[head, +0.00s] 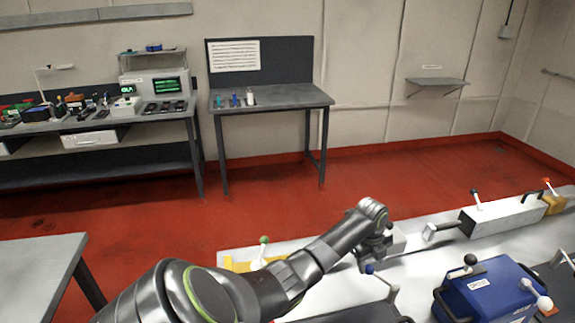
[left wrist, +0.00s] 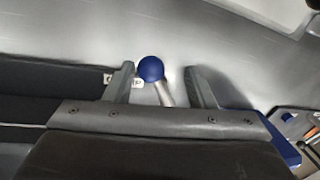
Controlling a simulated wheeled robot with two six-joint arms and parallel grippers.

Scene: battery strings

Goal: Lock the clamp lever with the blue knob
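The blue knob (head: 369,269) tops a pale metal lever on the long bench at the lower middle of the head view. In the left wrist view the blue knob (left wrist: 150,68) shows between the two finger tips, nearer the left one. Its lever slants down to the right behind my gripper. My left gripper (left wrist: 158,76) is open, with a finger on each side of the knob and gaps showing. In the head view my left gripper (head: 377,248) is just above the knob. The clamp's base is mostly hidden. My right gripper is not in view.
A blue box (head: 490,291) with a black knob and a white ball lever stands right of the clamp. A lever with a green knob (head: 263,240) is to the left. A white block (head: 500,214) with a lever lies at the back right. Red floor is clear behind.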

